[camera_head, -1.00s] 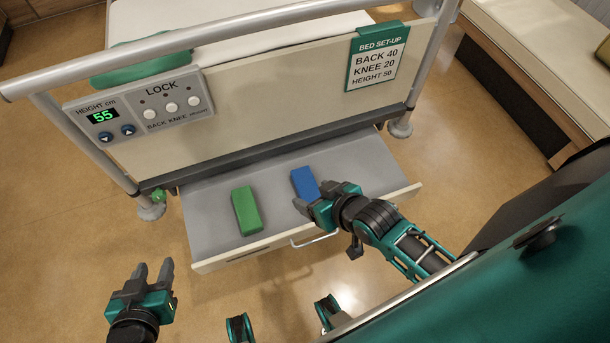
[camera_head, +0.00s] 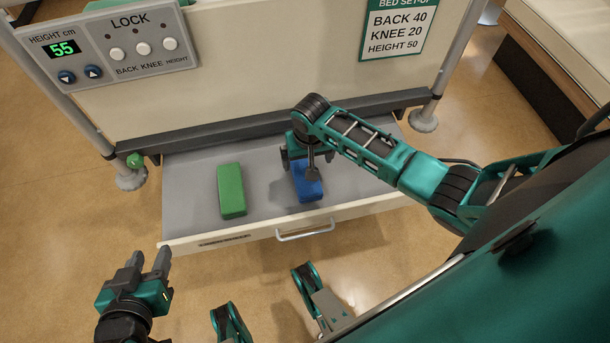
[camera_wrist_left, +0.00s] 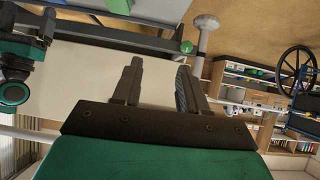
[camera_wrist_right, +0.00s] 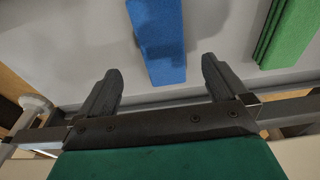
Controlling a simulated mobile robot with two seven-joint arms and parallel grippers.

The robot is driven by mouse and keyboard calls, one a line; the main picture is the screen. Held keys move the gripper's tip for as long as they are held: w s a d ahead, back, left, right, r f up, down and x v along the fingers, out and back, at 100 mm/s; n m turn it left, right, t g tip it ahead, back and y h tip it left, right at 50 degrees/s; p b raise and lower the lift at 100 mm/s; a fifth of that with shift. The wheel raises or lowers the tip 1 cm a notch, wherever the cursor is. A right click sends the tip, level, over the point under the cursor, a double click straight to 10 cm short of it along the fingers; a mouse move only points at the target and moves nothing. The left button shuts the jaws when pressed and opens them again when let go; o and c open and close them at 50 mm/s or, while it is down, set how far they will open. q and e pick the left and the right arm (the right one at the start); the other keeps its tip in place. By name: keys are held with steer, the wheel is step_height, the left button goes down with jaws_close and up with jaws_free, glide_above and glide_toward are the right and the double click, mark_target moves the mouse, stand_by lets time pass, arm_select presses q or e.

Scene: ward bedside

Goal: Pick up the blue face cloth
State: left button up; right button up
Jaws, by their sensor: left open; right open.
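The blue face cloth (camera_head: 307,186) is a folded block lying in the open drawer under the bed end. My right gripper (camera_head: 301,172) is above it, pointing down, and hides part of it. In the right wrist view the cloth (camera_wrist_right: 158,40) lies beyond the fingertips, in line with the gap between the open, empty fingers (camera_wrist_right: 160,80). I cannot tell the exact height of the fingers above the cloth. My left gripper (camera_head: 147,264) is open and empty, out in front of the drawer at lower left; its fingers (camera_wrist_left: 158,80) also show in the left wrist view.
A green folded cloth (camera_head: 231,190) lies in the drawer to the left of the blue one; it also shows in the right wrist view (camera_wrist_right: 288,30). The drawer front (camera_head: 225,239) has a metal handle (camera_head: 305,232). The bed's end panel (camera_head: 270,60) rises behind the drawer.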

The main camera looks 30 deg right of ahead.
mark_target(307, 191)
steer(key=f, duration=0.1)
steer(key=f+b, duration=0.1)
steer(key=shift+w+f, duration=0.2)
steer(key=shift+f, duration=0.15)
steer(key=f+b, duration=0.2)
steer(key=f, duration=0.1)
steer(key=f+b, duration=0.1)
steer(key=shift+w+f, duration=0.2)
steer(key=shift+w, duration=0.05)
steer(key=shift+f, duration=0.2)
arm_select(q)
steer(key=f, duration=0.1)
steer(key=d+f, duration=0.1)
steer(key=shift+d+f, duration=0.2)
steer(key=shift+f, duration=0.15)
arm_select(e)
steer(key=c, duration=1)
arm_select(q)
steer(key=shift+w+a, duration=0.15)
steer(key=shift+a, duration=0.1)
arm_select(e)
steer(key=shift+r, duration=0.15)
